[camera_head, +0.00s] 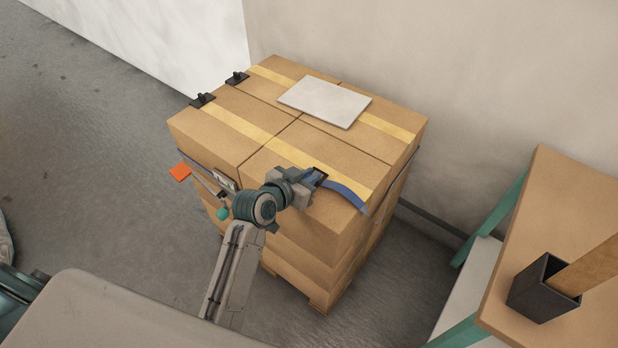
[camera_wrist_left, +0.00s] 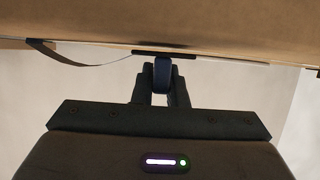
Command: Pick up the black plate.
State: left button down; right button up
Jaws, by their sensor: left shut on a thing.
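The black plate (camera_head: 320,176) is at the near edge of the stacked cartons' top, at the end of a blue strap (camera_head: 347,192). In the left wrist view the plate shows edge-on as a thin dark bar (camera_wrist_left: 165,54), with a dark blue stub (camera_wrist_left: 162,75) below it. My left gripper (camera_head: 309,184) is shut on this stub of the plate; its fingers also show in the left wrist view (camera_wrist_left: 161,88). Whether the plate touches the carton is unclear. My right gripper is not in view.
Two similar black pieces with knobs (camera_head: 237,78) (camera_head: 203,100) sit on the stack's left edge. A pale flat slab (camera_head: 325,101) lies on the cartons (camera_head: 240,140). An orange tag (camera_head: 180,172) hangs at the left side. A wooden table (camera_head: 560,215) with a black holder (camera_head: 541,290) stands at right.

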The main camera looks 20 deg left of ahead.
aim_at(309, 175)
pick_arm(q)
jog(key=shift+r, duration=0.45)
notch_tip(309, 175, up, 2)
jog(key=shift+r, duration=0.25)
jog(key=s+a, duration=0.2)
jog(key=s, duration=0.1)
jog(key=shift+f, duration=0.2)
jog(key=s+a+r+b, duration=0.1)
jog(key=s+a, duration=0.5)
jog(key=s, duration=0.4)
jog(key=shift+s+a+r, duration=0.25)
jog(key=shift+a, duration=0.05)
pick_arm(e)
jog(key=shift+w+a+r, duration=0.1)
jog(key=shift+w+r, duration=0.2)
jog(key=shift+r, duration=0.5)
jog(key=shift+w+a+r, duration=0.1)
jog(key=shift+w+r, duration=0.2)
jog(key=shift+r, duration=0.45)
pick_arm(q)
jog(key=shift+w, duration=0.1)
